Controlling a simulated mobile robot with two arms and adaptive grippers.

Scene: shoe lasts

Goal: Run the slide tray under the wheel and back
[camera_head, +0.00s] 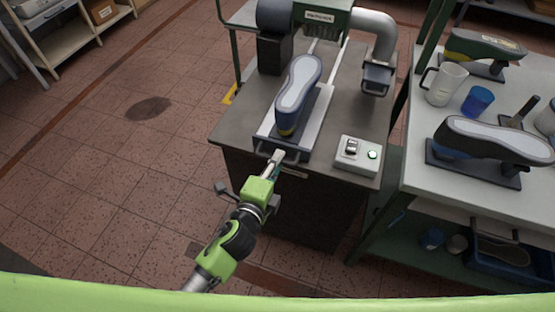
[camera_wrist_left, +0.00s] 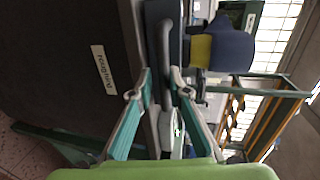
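The slide tray (camera_head: 317,122) is a pale metal plate on rails on the dark machine bench. A blue shoe (camera_head: 299,85) with a pale sole and yellow heel end lies sole up on it. The tray's front bar handle (camera_head: 291,158) also shows in the left wrist view (camera_wrist_left: 165,45). My left gripper (camera_head: 276,158) is at this handle; in the left wrist view its fingertips (camera_wrist_left: 160,80) are apart, with the handle between them and a gap beside it. The green machine housing (camera_head: 322,17) is behind the tray; the wheel is not clearly visible. My right gripper is not in view.
A switch box (camera_head: 358,155) sits on the bench right of the tray. A grey duct (camera_head: 377,38) stands behind it. The right table (camera_head: 420,165) holds more shoes, a white jug (camera_head: 445,84) and a blue cup (camera_head: 477,101). The floor at left is clear.

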